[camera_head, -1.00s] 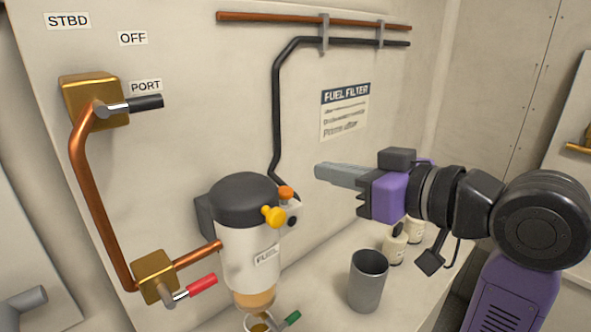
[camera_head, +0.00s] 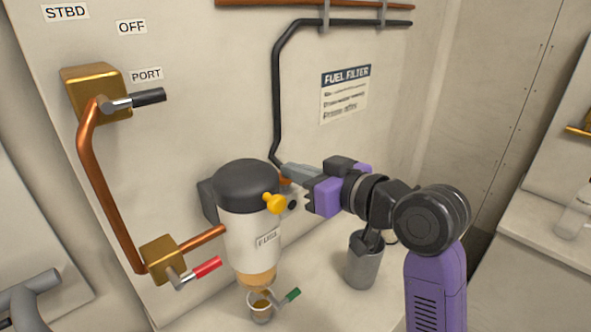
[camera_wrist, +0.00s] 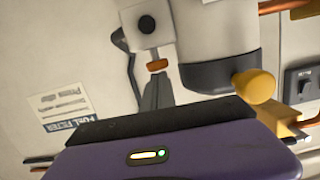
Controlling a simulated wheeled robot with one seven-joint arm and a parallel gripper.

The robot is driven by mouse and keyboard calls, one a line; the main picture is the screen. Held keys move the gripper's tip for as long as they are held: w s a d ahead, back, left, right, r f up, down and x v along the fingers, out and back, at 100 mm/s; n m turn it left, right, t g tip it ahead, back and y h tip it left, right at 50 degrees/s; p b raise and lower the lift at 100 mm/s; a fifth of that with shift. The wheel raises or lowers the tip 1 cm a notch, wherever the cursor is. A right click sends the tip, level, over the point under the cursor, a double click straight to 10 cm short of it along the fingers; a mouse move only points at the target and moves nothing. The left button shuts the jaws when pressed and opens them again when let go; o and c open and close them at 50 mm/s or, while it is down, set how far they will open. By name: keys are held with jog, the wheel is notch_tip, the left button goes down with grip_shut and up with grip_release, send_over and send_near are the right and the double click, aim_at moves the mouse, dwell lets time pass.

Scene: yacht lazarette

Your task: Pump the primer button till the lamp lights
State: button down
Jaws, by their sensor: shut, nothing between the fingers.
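The fuel filter (camera_head: 250,225) has a black cap and a white body and stands against the wall. An orange button (camera_head: 286,181) on its side block is partly hidden by my gripper; it also shows in the wrist view (camera_wrist: 157,65). My gripper (camera_head: 288,170) is shut and empty, its fingertips right at the orange button. I cannot tell whether they touch. A dark round part (camera_head: 292,205) sits below the button, also in the wrist view (camera_wrist: 147,25); it looks unlit, and I cannot tell if it is the lamp. A yellow knob (camera_head: 276,203) juts out beside it.
A valve with a black handle (camera_head: 148,96) points at PORT. A lower valve has a red handle (camera_head: 207,267). A small cup (camera_head: 260,308) with amber liquid is under the filter, near a green handle (camera_head: 292,295). A grey canister (camera_head: 360,265) stands below my arm.

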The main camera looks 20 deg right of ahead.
jog(key=shift+f+b, duration=0.55)
jog(key=shift+f, duration=0.55)
